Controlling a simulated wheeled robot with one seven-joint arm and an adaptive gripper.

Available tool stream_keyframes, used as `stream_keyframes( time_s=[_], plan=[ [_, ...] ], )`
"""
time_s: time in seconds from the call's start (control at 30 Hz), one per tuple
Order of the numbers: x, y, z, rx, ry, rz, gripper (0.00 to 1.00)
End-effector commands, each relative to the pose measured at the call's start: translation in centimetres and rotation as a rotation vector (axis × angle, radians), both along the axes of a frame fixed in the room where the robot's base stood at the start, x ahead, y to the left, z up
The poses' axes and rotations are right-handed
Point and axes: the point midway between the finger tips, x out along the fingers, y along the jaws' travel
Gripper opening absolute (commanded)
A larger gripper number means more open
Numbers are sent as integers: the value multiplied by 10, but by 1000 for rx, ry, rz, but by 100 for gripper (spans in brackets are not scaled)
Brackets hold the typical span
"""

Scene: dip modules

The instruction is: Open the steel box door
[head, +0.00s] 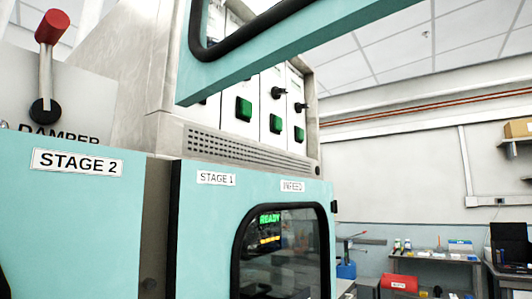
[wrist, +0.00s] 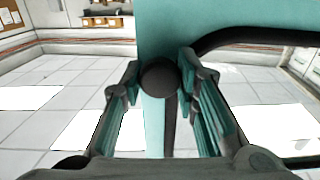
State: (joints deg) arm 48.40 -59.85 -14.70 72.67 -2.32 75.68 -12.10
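A teal door (head: 330,45) with a black-edged window hangs at the top of the head view, standing out at an angle in front of a steel box (head: 250,143). White panels with green buttons show below and behind it. In the wrist view, a teal panel with a black window edge (wrist: 245,37) fills the middle and right. A dark round knob (wrist: 160,77) with a dark bar below it lies between the fingers of my gripper (wrist: 160,88). My gripper is not in the head view.
Below are a teal "STAGE 2" panel (head: 62,215) and a shut "STAGE 1 / INFEED" door (head: 205,235) with a window. A red-knobbed damper lever (head: 47,60) stands at left. A bench (head: 430,257) is at far right. Tiled floor (wrist: 60,105) shows clear in the wrist view.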

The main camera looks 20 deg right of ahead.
Motion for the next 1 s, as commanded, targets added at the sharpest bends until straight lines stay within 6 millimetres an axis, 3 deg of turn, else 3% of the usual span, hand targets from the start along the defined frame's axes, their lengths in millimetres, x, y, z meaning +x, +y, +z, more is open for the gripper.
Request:
stream_keyframes(
  time_s=[0.07,0.47,1.0],
  plan=[
    [0,0,0,-1,-1,0,47],
    [-3,5,0,0,0,1,47],
    [-53,87,0,-2,0,0,47]
  ],
)
